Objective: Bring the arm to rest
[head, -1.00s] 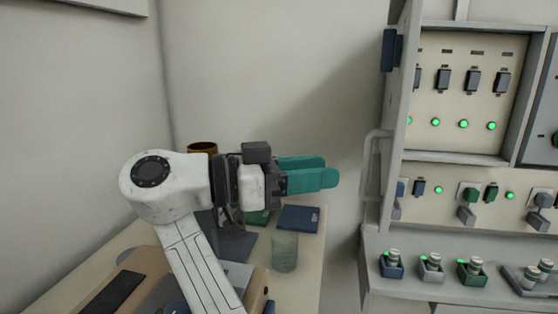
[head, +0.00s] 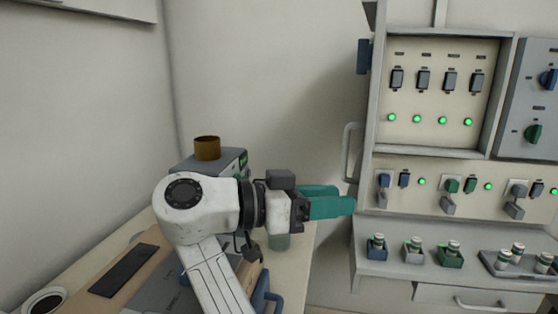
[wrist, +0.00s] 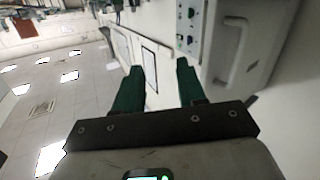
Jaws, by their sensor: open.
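My gripper (head: 330,204) has teal fingers and is held out sideways to the right above the table edge in the head view. In the wrist view my gripper (wrist: 163,80) shows its two fingers apart with nothing between them. It is open and empty. My white arm bends at the elbow over the table and hides part of what stands there.
A control panel (head: 440,150) with green lights stands right, its door handle (head: 350,150) near my fingertips. Small vials in holders (head: 452,250) stand on its ledge.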

